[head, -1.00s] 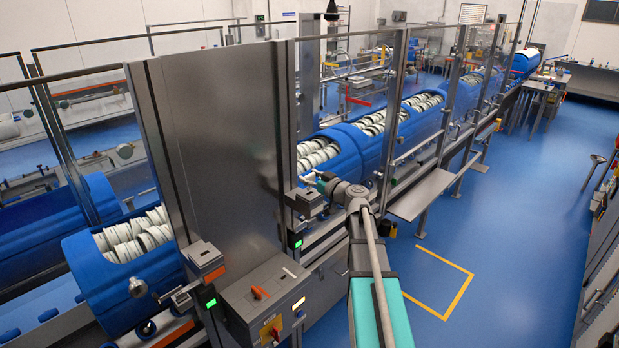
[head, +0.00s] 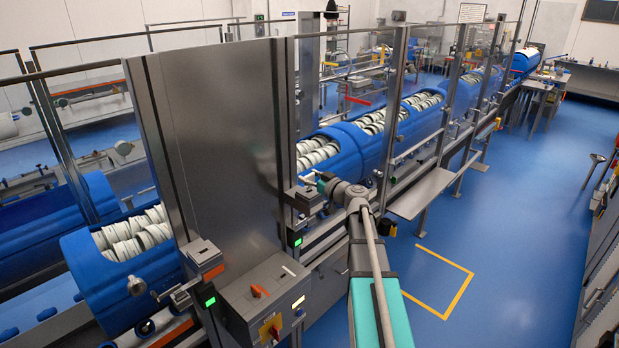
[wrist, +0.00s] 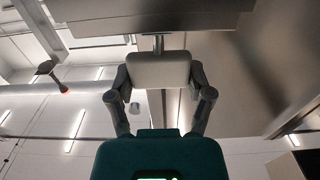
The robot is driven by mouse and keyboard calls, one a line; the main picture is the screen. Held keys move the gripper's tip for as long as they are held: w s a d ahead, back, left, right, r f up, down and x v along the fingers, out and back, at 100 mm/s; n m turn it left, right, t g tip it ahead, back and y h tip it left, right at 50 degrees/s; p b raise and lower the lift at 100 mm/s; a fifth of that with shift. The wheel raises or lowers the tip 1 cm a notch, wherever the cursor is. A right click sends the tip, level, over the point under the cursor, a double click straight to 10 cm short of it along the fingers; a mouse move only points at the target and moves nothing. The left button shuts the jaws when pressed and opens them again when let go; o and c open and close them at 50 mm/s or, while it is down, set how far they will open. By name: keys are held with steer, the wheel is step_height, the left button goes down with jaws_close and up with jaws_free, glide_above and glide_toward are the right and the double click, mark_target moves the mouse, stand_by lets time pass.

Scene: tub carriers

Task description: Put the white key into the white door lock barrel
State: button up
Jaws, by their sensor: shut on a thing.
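The white key (wrist: 158,70) is held between the two fingers of my gripper (wrist: 158,78) in the wrist view. Its pale, rounded head faces the camera. Its narrow metal shank (wrist: 158,44) runs up to the edge of a grey box (wrist: 150,18). Whether the tip is inside anything is hidden there. In the head view my gripper (head: 320,180) is beside a small grey box (head: 305,199) on the line's frame, and the key is too small to make out clearly. I cannot pick out the white lock barrel in either view.
A tall steel panel (head: 215,150) stands left of my gripper. Behind are blue tubs (head: 345,150) holding white rings, with clear guard panels. A grey control box (head: 262,300) with an orange switch is at lower front. The blue floor (head: 510,240) at right is open.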

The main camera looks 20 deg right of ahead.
steer(key=shift+f+b, duration=1.2)
steer(key=shift+f, duration=0.05)
steer(key=o, duration=1.2)
steer(key=shift+s, duration=0.1)
steer(key=v, duration=1.1)
steer(key=shift+s, duration=0.35)
steer(key=shift+d, duration=0.15)
